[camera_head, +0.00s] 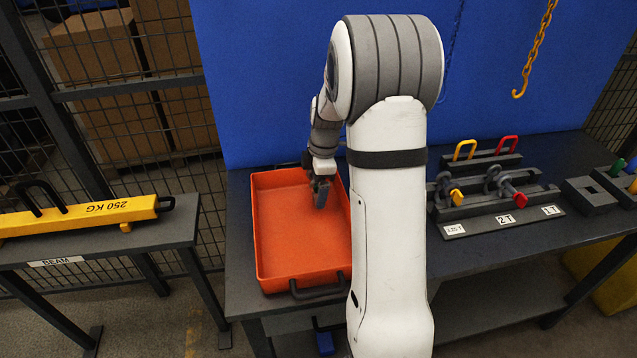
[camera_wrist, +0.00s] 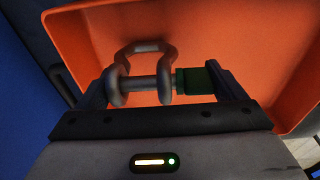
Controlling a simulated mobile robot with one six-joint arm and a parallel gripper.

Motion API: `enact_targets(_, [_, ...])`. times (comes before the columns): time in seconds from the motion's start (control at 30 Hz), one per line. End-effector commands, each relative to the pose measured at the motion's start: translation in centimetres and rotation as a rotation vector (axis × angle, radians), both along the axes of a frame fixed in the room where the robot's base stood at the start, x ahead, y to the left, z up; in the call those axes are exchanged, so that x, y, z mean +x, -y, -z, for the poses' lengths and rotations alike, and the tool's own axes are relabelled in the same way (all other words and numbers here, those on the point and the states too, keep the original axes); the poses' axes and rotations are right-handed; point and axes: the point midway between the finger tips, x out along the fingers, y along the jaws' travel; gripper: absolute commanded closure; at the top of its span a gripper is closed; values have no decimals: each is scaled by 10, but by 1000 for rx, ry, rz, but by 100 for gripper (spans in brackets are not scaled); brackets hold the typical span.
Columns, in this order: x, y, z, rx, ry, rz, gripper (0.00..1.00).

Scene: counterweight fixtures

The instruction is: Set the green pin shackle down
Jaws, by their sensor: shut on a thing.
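The green pin shackle (camera_wrist: 145,62) is a grey metal bow with a pin across it and a green pin head (camera_wrist: 195,81) at its right end. It lies between the jaws of my gripper (camera_wrist: 165,88), which is shut on it along the pin. In the head view my gripper (camera_head: 321,190) is over the orange tray (camera_head: 285,260), near its right side. The tray's orange floor and walls (camera_wrist: 225,35) lie behind the shackle in the wrist view. I cannot tell whether the shackle touches the tray floor. In the head view the shackle is not clearly visible.
A rack labelled 2 T and 1 T (camera_head: 500,210) holds shackles with yellow and red parts, right of my arm. A dark block with a square opening (camera_head: 590,195) stands farther right. A yellow beam (camera_head: 90,214) lies on the left stand. A chain hook (camera_head: 520,90) hangs at upper right.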

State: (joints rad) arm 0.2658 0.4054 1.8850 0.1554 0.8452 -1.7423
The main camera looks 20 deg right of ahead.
Motion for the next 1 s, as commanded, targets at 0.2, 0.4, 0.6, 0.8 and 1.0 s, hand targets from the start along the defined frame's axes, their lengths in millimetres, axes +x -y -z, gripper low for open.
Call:
enact_targets(0.2, [0, 0, 2, 0, 0, 1, 7])
enact_targets(0.4, [0, 0, 2, 0, 0, 1, 0])
enact_targets(0.6, [0, 0, -3, 0, 0, 1, 0])
enact_targets(0.8, [-1, 4, -35, -1, 5, 2, 0])
enact_targets(1.0, [-2, 10, -79, -1, 5, 3, 0])
